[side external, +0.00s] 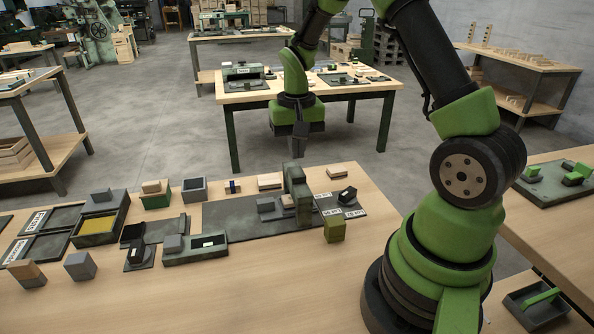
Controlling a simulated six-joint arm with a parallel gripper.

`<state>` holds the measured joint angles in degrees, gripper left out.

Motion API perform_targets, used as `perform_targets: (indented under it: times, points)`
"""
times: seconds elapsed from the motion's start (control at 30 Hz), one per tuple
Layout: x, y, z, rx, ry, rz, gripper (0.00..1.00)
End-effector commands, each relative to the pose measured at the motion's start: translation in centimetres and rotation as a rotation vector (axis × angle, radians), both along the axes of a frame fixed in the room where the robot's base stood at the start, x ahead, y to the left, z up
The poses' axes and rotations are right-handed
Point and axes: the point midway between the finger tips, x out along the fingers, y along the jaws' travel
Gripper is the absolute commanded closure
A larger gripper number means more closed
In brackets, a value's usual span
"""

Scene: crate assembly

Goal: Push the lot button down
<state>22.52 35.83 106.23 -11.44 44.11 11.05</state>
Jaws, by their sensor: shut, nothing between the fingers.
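My gripper (297,152) is shut and empty, pointing down in the air near the far side of the work table. I cannot tell for sure which part is the lot button. A small black tilted piece (347,195) sits at the right of the dark base plate (240,219), near small white labels (355,213) too small to read. Another black upright piece with a white mark (136,251) stands on a dark plate at the left. My gripper appears well above both and apart from them.
A green upright fixture (296,188) rises from the base plate below my gripper. An olive block (334,229) stands at the plate's front edge. Trays, including one with a yellow bottom (119,221), and loose blocks fill the left. The table's front middle is clear.

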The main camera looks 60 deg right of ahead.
Motion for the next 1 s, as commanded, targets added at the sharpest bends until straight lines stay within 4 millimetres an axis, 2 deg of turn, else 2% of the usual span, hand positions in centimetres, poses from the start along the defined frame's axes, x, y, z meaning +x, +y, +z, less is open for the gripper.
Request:
perform_targets:
  times: [0.43, 0.87, 1.0]
  points:
    - [0.0, 0.0, 3.7, -0.001, -0.001, 0.002, 1.00]
    - [0.0, 0.1, 4.3, -0.001, -0.004, 0.003, 1.00]
    - [-0.3, 1.4, 6.4, -0.006, -0.052, 0.031, 1.00]
